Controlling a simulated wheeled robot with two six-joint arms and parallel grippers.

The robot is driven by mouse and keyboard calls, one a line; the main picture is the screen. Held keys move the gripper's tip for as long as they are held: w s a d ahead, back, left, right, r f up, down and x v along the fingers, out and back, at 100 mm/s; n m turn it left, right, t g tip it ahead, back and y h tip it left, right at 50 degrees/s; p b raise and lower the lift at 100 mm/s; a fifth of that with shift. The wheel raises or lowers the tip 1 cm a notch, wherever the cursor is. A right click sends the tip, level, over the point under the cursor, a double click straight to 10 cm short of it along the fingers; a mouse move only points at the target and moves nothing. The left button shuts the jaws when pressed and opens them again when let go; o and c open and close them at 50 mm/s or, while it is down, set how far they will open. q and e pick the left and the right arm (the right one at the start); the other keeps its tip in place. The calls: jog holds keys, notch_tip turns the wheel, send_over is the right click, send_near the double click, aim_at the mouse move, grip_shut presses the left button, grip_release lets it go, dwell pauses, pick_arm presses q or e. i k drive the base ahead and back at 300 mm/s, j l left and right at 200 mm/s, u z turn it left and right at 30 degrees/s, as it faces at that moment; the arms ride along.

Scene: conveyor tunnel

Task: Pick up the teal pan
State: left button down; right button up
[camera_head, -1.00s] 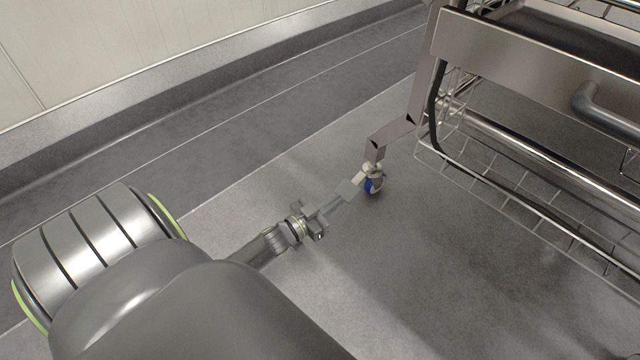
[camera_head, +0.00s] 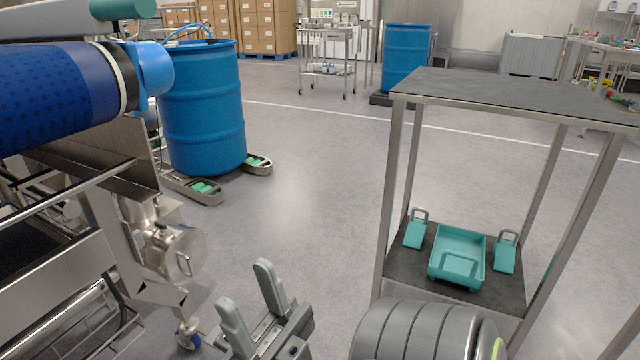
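A teal pan (camera_head: 457,257), shaped like a shallow rectangular tray, lies on the dark lower shelf (camera_head: 404,278) of a metal stand at the right. Two smaller teal scoop-like pieces with handles flank it, one at the left (camera_head: 414,234) and one at the right (camera_head: 505,253). My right gripper (camera_head: 244,284) is at the bottom left of centre, its two grey fingers apart and nothing between them. It is well to the left of the stand and apart from the pan. My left gripper is not in view.
The stand has a grey top (camera_head: 510,92) and thin upright posts around the shelf. A steel machine (camera_head: 85,255) with a blue roller (camera_head: 60,95) fills the left. A blue drum (camera_head: 203,110) stands behind it. The floor between drum and stand is clear.

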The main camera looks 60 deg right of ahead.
aim_at(458, 255)
jog(key=l+z, duration=0.2)
jog(key=z, duration=2.8)
